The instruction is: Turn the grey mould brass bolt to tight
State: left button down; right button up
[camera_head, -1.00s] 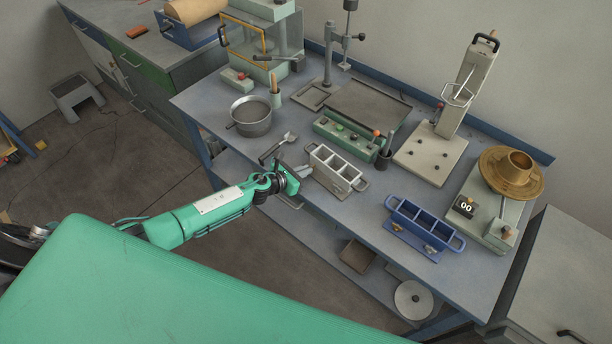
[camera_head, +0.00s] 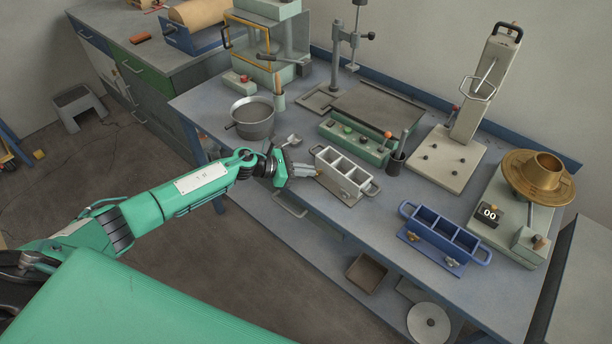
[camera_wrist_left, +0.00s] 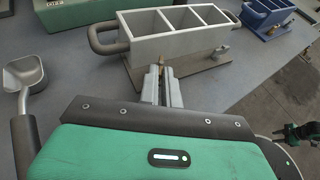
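The grey mould (camera_head: 345,172), a three-compartment box with end handles on a flat base, stands on the bench; it also shows in the left wrist view (camera_wrist_left: 165,48). A small brass bolt (camera_wrist_left: 161,65) shows low on its near side, by my left fingertips. My left gripper (camera_head: 316,173) reaches the mould's near side from the left. In the left wrist view its fingers (camera_wrist_left: 163,72) are close together with a narrow gap at the bolt; whether they grip it is unclear.
A scoop (camera_head: 291,140) and a metal pot (camera_head: 253,118) lie left of the grey mould. A green control box (camera_head: 352,142) is close behind it. The bench's front edge is near the gripper.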

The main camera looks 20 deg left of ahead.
dwell(0.4)
pick_arm(q)
jog(key=c, duration=1.9)
grip_release()
jog(key=shift+d, duration=0.1)
